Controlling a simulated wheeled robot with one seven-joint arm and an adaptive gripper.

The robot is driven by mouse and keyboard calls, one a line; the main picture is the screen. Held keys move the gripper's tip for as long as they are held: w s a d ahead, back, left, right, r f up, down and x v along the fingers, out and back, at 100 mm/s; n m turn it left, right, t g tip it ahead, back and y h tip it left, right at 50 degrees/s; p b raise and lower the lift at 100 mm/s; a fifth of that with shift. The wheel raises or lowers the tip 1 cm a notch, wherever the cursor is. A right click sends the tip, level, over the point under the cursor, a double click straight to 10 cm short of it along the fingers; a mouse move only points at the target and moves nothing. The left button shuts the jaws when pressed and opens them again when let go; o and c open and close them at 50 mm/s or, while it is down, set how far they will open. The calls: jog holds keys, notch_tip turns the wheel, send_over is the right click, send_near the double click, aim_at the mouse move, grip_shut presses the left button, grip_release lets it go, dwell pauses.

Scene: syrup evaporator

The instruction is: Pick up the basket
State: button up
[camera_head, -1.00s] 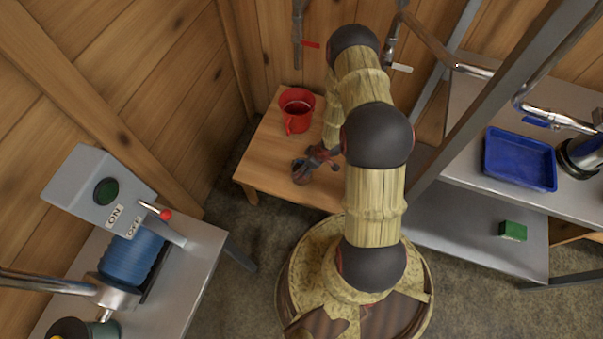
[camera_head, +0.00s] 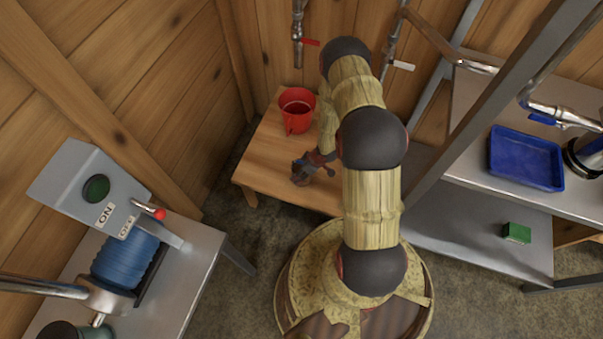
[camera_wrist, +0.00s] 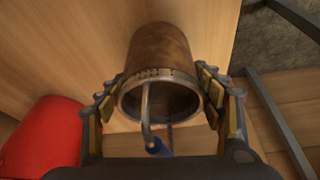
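The basket (camera_wrist: 158,48) is a brown cylinder with a metal rim and a thin metal handle ending in a blue tip. In the wrist view it stands centred ahead of my gripper (camera_wrist: 160,82). My gripper's fingers are spread, one on each side of the basket near its rim. I cannot tell whether the pads touch it. In the head view, my gripper (camera_head: 304,172) is low over the wooden table (camera_head: 262,165), and the basket is mostly hidden by it there.
A red bucket (camera_head: 298,115) stands behind on the same table; it also shows in the wrist view (camera_wrist: 42,138). Metal shelving with a blue tray (camera_head: 526,160) and a green block (camera_head: 517,233) is on the right. A switch box (camera_head: 92,190) is at the left.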

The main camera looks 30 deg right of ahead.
jog(key=c, duration=0.8)
